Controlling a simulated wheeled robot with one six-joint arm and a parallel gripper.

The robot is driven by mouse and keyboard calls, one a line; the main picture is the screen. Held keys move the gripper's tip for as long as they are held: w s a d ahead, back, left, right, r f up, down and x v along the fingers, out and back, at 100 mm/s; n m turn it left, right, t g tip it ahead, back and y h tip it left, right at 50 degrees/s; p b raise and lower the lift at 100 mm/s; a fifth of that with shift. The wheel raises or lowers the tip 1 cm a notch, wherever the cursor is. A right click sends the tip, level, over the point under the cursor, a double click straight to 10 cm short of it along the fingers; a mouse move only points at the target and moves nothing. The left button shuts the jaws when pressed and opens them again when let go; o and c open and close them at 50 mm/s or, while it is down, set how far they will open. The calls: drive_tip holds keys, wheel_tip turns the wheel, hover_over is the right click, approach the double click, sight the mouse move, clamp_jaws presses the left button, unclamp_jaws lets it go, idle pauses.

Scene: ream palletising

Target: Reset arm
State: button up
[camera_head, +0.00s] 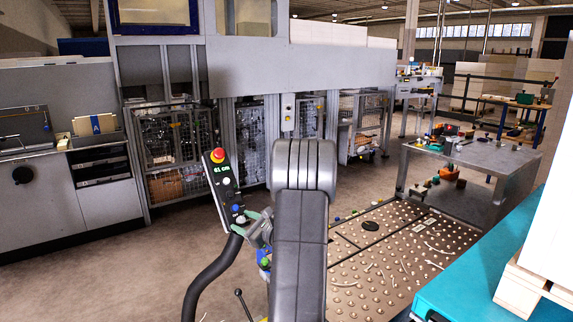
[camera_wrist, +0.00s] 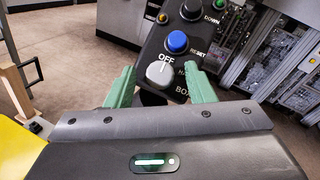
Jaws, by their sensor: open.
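My gripper (camera_head: 251,221) is at the lower part of a black control box (camera_head: 222,188) on a curved black post. The box has a red mushroom button (camera_head: 217,155) and a lit green display at its top. In the wrist view my open green fingers (camera_wrist: 160,68) stand on either side of a grey knob (camera_wrist: 160,73) beside the word OFF. I cannot tell whether the fingers touch the knob.
A grey machine with wire cages (camera_head: 170,150) stands behind the control box. A grey metal table (camera_head: 470,155) with small items is at the right. A teal surface (camera_head: 470,275) and wooden pallet (camera_head: 520,285) fill the lower right.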

drive_tip(key=m+t+h+p, duration=0.1)
drive_tip(key=m+t, duration=0.1)
drive_tip(key=m, duration=0.1)
drive_tip(key=m+t+h+p, duration=0.1)
drive_tip(key=m+t+h, duration=0.1)
drive_tip(key=m, duration=0.2)
drive_tip(key=shift+s+a, duration=0.15)
drive_tip(key=shift+s, duration=0.05)
drive_tip(key=shift+s+m+h, duration=0.15)
drive_tip(key=shift+m+h, duration=0.25)
drive_tip(key=shift+m, duration=0.1)
drive_tip(key=v, duration=1.3)
drive_tip(key=shift+f, duration=0.1)
